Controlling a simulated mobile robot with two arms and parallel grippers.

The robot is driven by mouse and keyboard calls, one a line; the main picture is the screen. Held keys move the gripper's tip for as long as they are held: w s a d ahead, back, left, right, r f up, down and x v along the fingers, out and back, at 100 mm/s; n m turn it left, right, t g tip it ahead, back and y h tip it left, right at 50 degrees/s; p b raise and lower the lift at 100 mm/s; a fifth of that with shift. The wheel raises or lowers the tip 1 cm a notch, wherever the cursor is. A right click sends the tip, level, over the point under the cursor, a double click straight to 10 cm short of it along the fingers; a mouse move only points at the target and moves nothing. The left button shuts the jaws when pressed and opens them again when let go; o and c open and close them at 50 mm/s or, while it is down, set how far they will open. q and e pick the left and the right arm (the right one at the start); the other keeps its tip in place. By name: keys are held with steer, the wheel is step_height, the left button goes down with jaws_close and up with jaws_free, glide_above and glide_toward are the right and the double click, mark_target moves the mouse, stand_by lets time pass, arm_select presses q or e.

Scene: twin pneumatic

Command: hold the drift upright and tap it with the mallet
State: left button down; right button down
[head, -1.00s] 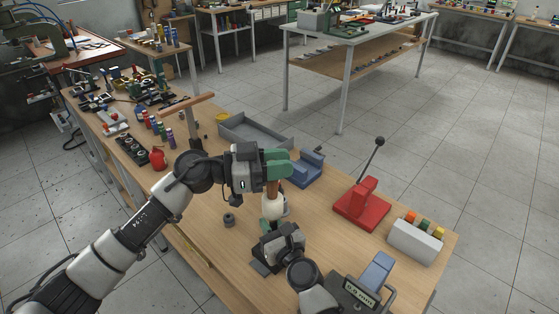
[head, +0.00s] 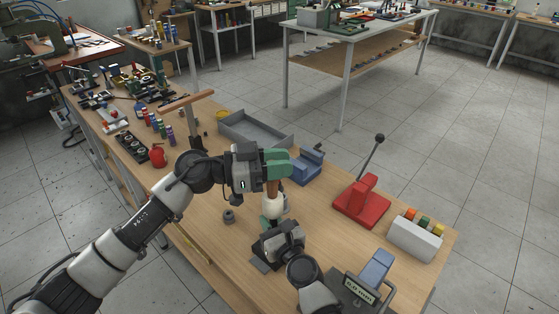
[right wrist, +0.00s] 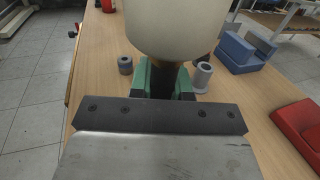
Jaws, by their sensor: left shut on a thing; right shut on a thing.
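My left gripper (head: 280,164) is shut on the brown wooden handle of the mallet (head: 273,187). The handle points down, and its pale round head (head: 273,206) is directly above my right gripper (head: 268,222). In the right wrist view the mallet head (right wrist: 165,28) fills the top middle. Below it, the green fingers of my right gripper (right wrist: 164,82) are shut on a dark upright piece, the drift (right wrist: 162,84). The mallet head hides the drift's top, so I cannot tell whether they touch. The drift's lower end is hidden too.
A grey bushing (right wrist: 203,76) stands just right of the right fingers, and a dark ring (right wrist: 125,64) to their left. A blue block (head: 306,168), red lever press (head: 363,202), grey tray (head: 257,130) and digital readout (head: 360,290) surround the work area.

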arm_select(q)
steer(key=shift+f, duration=0.15)
steer(key=shift+r, duration=1.5)
steer(key=shift+r, duration=0.1)
steer(key=shift+r, duration=1.95)
arm_select(e)
steer(key=c, duration=1)
jaws_free()
